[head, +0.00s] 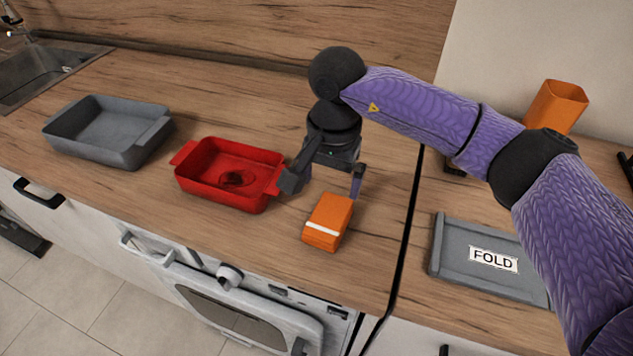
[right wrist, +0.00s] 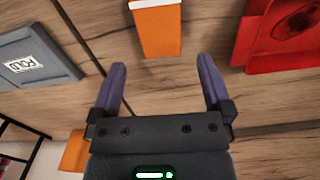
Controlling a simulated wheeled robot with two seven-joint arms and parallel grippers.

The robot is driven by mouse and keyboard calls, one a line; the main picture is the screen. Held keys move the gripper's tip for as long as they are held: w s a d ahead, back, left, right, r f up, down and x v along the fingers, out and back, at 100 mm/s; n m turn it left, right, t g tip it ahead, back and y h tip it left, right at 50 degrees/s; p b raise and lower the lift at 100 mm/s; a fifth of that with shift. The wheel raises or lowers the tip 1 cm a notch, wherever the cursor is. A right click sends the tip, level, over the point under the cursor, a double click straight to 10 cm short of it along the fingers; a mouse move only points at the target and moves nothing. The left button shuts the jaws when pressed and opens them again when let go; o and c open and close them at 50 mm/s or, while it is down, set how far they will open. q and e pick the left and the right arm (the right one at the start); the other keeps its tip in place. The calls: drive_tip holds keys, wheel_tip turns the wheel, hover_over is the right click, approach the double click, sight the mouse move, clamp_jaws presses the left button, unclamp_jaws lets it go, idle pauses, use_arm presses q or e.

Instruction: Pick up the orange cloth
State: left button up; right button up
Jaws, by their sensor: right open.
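The orange cloth (head: 329,221) is a folded block with a white band, lying on the wooden counter to the right of the red dish. My right gripper (head: 325,185) is just behind and above it, fingers apart and nothing between them. In the right wrist view the orange cloth (right wrist: 157,28) is at the top edge, beyond the open fingertips (right wrist: 160,72) and apart from them. My left gripper is in neither view.
A red dish (head: 205,191) with a dark thing inside stands close to my right gripper's left finger. A grey dish (head: 90,139) is farther left. A grey tray labelled FOLD (head: 450,268) and an orange container (head: 556,105) are on the right counter, past a dark gap.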

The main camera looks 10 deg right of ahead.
sight(329, 215)
drive_tip(key=shift+w+d, duration=0.2)
drive_tip(key=shift+w, duration=0.25)
drive_tip(key=f, duration=0.2)
drive_tip(key=s+f+b, duration=0.1)
drive_tip(key=f, duration=0.1)
drive_tip(key=shift+s+a+f, duration=0.1)
drive_tip(key=shift+f, duration=0.05)
wheel_tip(329, 215, down, 5)
drive_tip(key=shift+a+f+b, duration=0.1)
drive_tip(key=shift+f+b, duration=0.05)
drive_tip(key=shift+b, duration=0.25)
drive_tip(key=shift+c, duration=1)
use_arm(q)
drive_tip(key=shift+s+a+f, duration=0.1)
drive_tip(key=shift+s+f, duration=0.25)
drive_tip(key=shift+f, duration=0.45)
use_arm(e)
drive_tip(key=c, duration=0.7)
